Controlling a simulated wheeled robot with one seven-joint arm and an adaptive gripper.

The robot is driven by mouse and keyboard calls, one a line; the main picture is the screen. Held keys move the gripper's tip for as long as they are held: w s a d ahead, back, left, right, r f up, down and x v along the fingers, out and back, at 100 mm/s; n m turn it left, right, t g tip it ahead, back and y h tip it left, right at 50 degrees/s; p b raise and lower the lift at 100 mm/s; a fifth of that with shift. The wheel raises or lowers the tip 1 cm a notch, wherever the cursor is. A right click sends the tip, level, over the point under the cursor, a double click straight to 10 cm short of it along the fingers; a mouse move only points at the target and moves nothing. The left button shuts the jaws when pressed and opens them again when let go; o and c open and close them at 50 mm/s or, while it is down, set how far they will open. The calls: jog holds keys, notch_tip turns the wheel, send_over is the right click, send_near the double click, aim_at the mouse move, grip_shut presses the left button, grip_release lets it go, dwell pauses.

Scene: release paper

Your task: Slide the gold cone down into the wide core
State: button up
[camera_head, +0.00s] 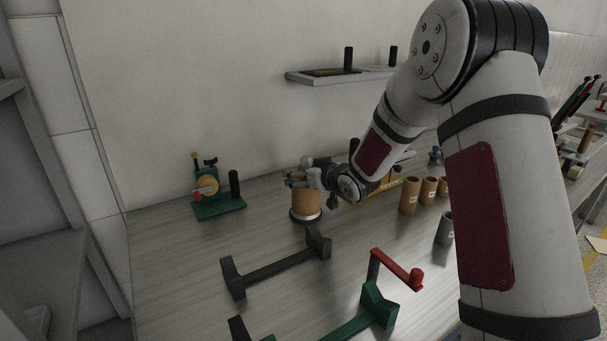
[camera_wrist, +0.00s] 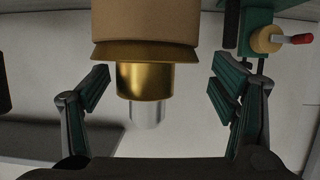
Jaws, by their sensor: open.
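The wide core (camera_head: 305,206) is a thick tan tube standing on a dark round base on the bench. It also shows at the top of the wrist view (camera_wrist: 150,22). The gold cone (camera_wrist: 145,78) meets the core's end with its flared rim against it, and a silver stub sticks out of its narrow end. How deep the cone sits inside the core is hidden. My gripper (camera_head: 308,181) is at the core's upper end. Its fingers are open, one on each side of the gold cone and apart from it in the wrist view (camera_wrist: 158,88).
Several smaller tubes (camera_head: 409,196) stand to the right, with a grey one (camera_head: 444,229) nearer. A green device (camera_head: 218,203) stands at left. Bench between is clear.

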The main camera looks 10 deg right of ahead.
jog(key=v, duration=1.1)
jog(key=shift+s, duration=0.15)
jog(key=s+d+r+m+g+h+p, duration=0.1)
jog(key=s+d+r+g+h, duration=0.15)
jog(key=s+r, duration=0.4)
jog(key=s+d+r+m+g+h+p, duration=0.1)
jog(key=s+r+m+g+h, duration=0.15)
jog(key=s, duration=0.75)
jog(key=s+a+g+p, duration=0.1)
jog(key=s+a+g, duration=0.1)
jog(key=s, duration=1)
jog(key=s+a+r+g+y+p, duration=0.1)
jog(key=s+a+g, duration=0.1)
jog(key=s, duration=1)
jog(key=shift+s+a+r, duration=0.3)
jog(key=shift+s+a, duration=0.05)
jog(key=shift+a, duration=0.4)
